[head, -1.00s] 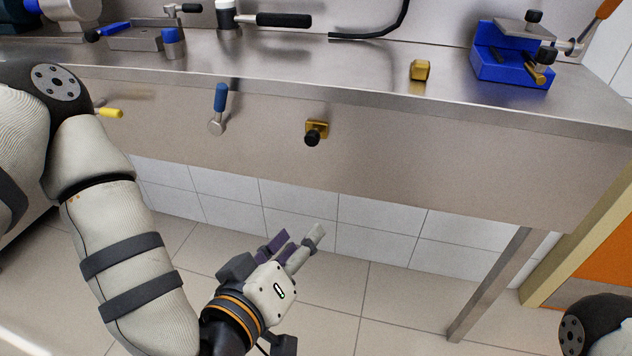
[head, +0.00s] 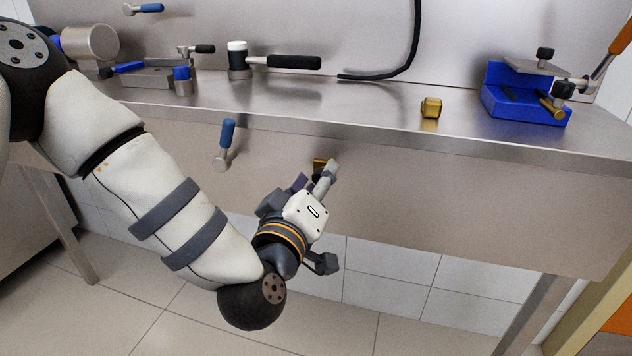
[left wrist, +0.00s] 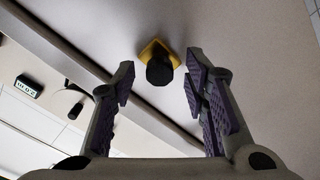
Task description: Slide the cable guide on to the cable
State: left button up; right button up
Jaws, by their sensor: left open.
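The black cable (head: 403,62) hangs down the back wall and its free end lies on the steel bench. A small brass block (head: 431,107), which may be the cable guide, sits on the bench near its front edge, right of the cable end. My left gripper (head: 314,178) is open and empty in front of the bench's front panel. A brass plate (head: 319,163) with a black knob is fixed to that panel, mostly hidden behind the gripper. In the left wrist view the black knob (left wrist: 159,70) shows between and beyond the open fingers. My right gripper is out of view.
A blue fixture with a clamp (head: 525,95) stands at the bench's right end. A blue-handled lever (head: 226,140) sticks out of the front panel left of my gripper. A black-handled tool (head: 280,62) and a grey block (head: 155,78) are at the back left.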

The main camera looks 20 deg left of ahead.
pick_arm(q)
grip_shut()
jog(key=shift+s+d+p, duration=0.1)
jog(key=shift+d+p, duration=0.25)
jog(key=shift+d, duration=2.1)
jog(key=shift+r, duration=0.1)
grip_release()
jog(key=shift+d, duration=0.15)
send_near(354, 170)
jog(key=s, duration=0.7)
jog(key=shift+s, duration=0.15)
